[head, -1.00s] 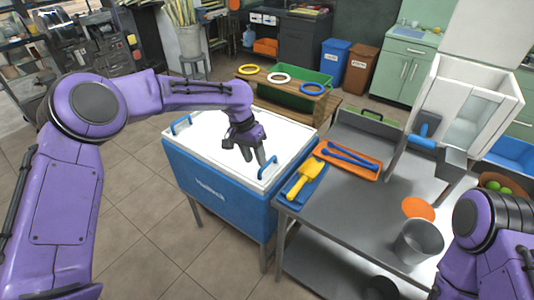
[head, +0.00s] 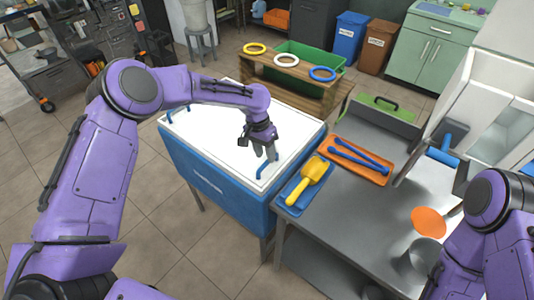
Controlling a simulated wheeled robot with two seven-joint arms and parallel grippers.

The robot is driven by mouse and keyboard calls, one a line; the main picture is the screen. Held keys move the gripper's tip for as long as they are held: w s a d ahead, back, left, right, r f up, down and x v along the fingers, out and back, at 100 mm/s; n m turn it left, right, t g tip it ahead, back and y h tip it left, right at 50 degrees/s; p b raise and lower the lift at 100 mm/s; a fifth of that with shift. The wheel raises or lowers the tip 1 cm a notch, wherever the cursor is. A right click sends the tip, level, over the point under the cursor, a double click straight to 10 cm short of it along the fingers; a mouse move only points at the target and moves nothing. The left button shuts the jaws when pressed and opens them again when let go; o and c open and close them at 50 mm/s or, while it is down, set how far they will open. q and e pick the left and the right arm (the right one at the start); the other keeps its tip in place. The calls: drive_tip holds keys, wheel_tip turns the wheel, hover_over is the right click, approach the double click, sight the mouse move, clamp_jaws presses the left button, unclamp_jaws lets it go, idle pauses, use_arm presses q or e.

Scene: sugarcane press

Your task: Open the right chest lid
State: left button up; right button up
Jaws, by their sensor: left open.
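The blue chest (head: 205,183) stands left of the metal table, with a flat white top (head: 215,138) that looks closed. The right lid's blue handle (head: 262,170) is near the front right edge. My left gripper (head: 264,154) is open and points down just above the right handle, its fingertips at or very near it. I cannot tell if they touch or straddle it. My right arm shows at the lower right, but its gripper is not in view.
The metal table (head: 345,220) adjoins the chest at the right. It carries a yellow scoop (head: 308,178), an orange tray (head: 372,168) with blue tools and an orange disc (head: 428,222). A wooden rack (head: 290,82) with rings stands behind the chest.

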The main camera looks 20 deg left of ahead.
use_arm(q)
drive_tip(key=shift+d+f, duration=0.15)
drive_tip(key=shift+f, duration=0.5)
drive_tip(key=shift+d+f, duration=0.15)
drive_tip(key=shift+f, duration=0.2)
drive_tip(key=shift+s, duration=0.1)
use_arm(e)
drive_tip(key=shift+r, duration=0.25)
